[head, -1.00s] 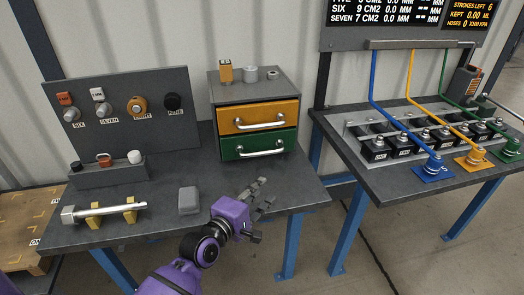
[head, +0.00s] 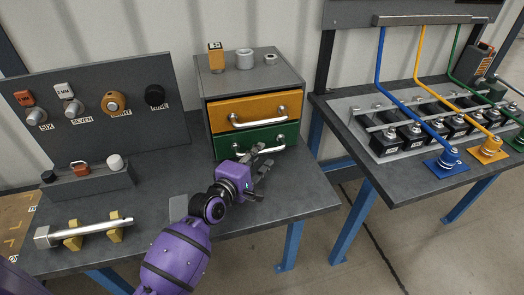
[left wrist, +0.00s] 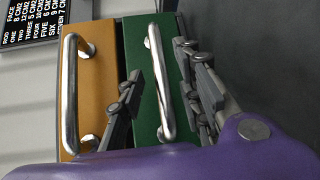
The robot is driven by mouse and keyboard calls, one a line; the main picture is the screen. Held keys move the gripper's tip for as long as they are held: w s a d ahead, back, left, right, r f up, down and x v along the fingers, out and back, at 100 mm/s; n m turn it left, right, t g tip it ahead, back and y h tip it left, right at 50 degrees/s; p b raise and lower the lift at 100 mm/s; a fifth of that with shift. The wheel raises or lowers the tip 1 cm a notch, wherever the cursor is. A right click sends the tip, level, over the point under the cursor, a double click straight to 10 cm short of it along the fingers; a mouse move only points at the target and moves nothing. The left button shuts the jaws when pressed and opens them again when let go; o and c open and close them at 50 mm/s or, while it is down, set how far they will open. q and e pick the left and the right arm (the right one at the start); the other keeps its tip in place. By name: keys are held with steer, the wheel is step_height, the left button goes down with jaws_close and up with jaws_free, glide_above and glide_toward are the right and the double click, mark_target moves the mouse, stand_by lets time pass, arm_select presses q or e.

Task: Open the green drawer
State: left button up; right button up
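The green drawer (head: 229,144) is the lower drawer of a grey cabinet on the bench. It looks shut, its front about in line with the orange one. My left gripper (head: 262,164) is in front of it, partly covering its silver handle. In the left wrist view the green drawer (left wrist: 139,60) shows its bar handle (left wrist: 158,85) upright in the picture. The left gripper's fingers (left wrist: 162,100) are apart, one on each side of the handle. I cannot tell whether they touch it. My right gripper is not in view.
The orange drawer (head: 228,115) with its own handle sits directly above the green one. Small parts stand on the cabinet top. A grey block (head: 178,208) lies beside my left arm. A panel with knobs (head: 85,125) stands at left; a second bench (head: 400,180) is at right.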

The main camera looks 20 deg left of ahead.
mark_target(276, 136)
arm_select(q)
steer(key=shift+x, duration=1.4)
jaws_close()
